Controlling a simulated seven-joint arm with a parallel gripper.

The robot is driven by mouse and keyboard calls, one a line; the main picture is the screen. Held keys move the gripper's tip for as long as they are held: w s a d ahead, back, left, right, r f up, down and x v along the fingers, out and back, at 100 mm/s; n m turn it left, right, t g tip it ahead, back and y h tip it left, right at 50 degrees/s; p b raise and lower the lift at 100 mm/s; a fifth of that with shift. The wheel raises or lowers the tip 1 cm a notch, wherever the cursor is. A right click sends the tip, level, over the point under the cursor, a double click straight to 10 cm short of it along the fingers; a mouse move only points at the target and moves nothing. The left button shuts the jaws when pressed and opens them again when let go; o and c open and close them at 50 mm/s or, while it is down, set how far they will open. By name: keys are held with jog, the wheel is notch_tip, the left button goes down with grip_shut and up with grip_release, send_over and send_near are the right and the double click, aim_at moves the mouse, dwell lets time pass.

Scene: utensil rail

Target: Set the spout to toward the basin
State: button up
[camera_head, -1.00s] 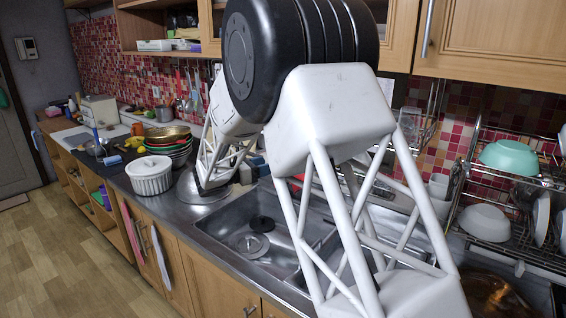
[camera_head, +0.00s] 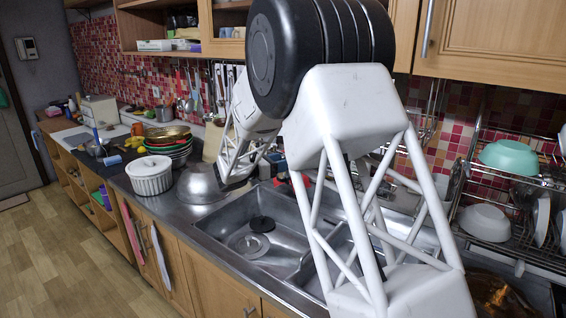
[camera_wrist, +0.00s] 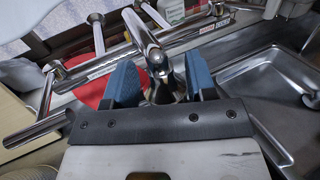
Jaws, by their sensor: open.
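My gripper (camera_wrist: 158,62) is open in the wrist view, with its two blue fingers on either side of a chrome faucet part (camera_wrist: 148,42). This part rises between the fingers; I cannot tell whether either finger touches it. A chrome tube (camera_wrist: 35,128) sticks out to the left beyond the left finger; I cannot tell for sure whether it is the spout. The sink basin (camera_wrist: 285,80) lies to the right in the wrist view. In the head view the basin (camera_head: 235,225) is below my arm, which hides the faucet and most of the gripper.
A steel bowl (camera_head: 200,185) and a white ribbed pot (camera_head: 150,177) stand on the counter left of the basin. A dish rack (camera_head: 510,180) with bowls stands at the right. A red round thing (camera_wrist: 93,88) lies behind the left finger. The basin is mostly clear.

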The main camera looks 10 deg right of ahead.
jog(key=shift+w+d, duration=0.25)
jog(key=shift+d, duration=0.35)
grip_shut()
jog(key=shift+s+d+t, duration=0.15)
jog(key=shift+t, duration=0.15)
jog(key=s+d+n+t+y, duration=0.2)
jog(key=s+d+n+t, duration=0.1)
jog(key=d, duration=0.2)
jog(key=shift+d, duration=0.4)
dwell(0.3)
jog(key=shift+r, duration=0.1)
